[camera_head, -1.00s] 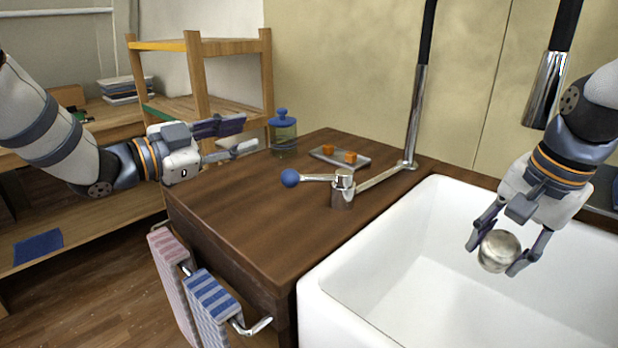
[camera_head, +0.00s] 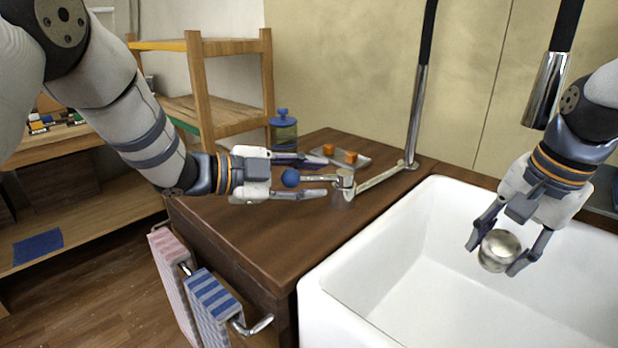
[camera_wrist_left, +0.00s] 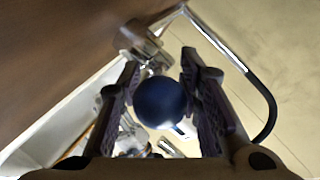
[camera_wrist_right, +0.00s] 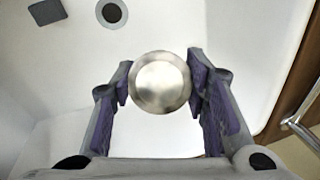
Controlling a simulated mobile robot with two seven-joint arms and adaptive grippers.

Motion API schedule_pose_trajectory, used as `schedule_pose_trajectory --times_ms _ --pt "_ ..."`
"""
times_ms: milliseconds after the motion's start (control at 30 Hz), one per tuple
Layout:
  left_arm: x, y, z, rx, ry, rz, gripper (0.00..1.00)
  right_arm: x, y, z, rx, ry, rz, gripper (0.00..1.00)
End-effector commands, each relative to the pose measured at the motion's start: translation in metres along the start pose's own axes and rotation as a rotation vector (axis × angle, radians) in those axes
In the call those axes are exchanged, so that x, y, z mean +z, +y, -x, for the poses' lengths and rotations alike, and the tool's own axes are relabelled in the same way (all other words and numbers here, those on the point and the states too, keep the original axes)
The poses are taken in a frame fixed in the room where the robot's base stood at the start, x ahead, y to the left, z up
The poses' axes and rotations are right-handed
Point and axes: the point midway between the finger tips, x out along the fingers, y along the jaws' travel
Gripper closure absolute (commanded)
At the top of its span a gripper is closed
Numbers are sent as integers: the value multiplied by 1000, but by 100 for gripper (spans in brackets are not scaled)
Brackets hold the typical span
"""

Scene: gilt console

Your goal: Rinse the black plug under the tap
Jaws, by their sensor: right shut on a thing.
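My right gripper (camera_head: 493,258) is shut on a round silvery metal piece (camera_head: 499,251), held above the floor of the white sink (camera_head: 400,300). The right wrist view shows the metal piece (camera_wrist_right: 160,82) between the fingertips; I see no black plug in the grip. The tap's chrome spout (camera_head: 549,85) hangs above, with no water visible. The tap lever ends in a blue ball (camera_head: 290,178). My left gripper (camera_head: 322,177) is open, its fingers on either side of this ball, which also shows in the left wrist view (camera_wrist_left: 160,102). Whether they touch it is unclear.
A drain hole (camera_wrist_right: 113,13) and a dark square object (camera_wrist_right: 46,11) show in the sink. On the wooden counter (camera_head: 250,230) stand a blue-lidded jar (camera_head: 283,135) and a tray with orange blocks (camera_head: 350,157). Towels (camera_head: 213,308) hang at the counter's front. A wooden shelf (camera_head: 200,90) stands behind.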

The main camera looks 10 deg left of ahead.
Motion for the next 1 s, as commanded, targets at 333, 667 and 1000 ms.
schedule_pose_trajectory --times_ms 333,667,1000 --pt "0 0 0 -1 -1 0 100 0 0 0 -1 1 0 89" --pt "-4 2 1 -45 -50 19 100 0 0 1 -1 1 0 89" --pt "-11 8 2 -135 -164 53 100 0 0 1 -2 2 0 89"
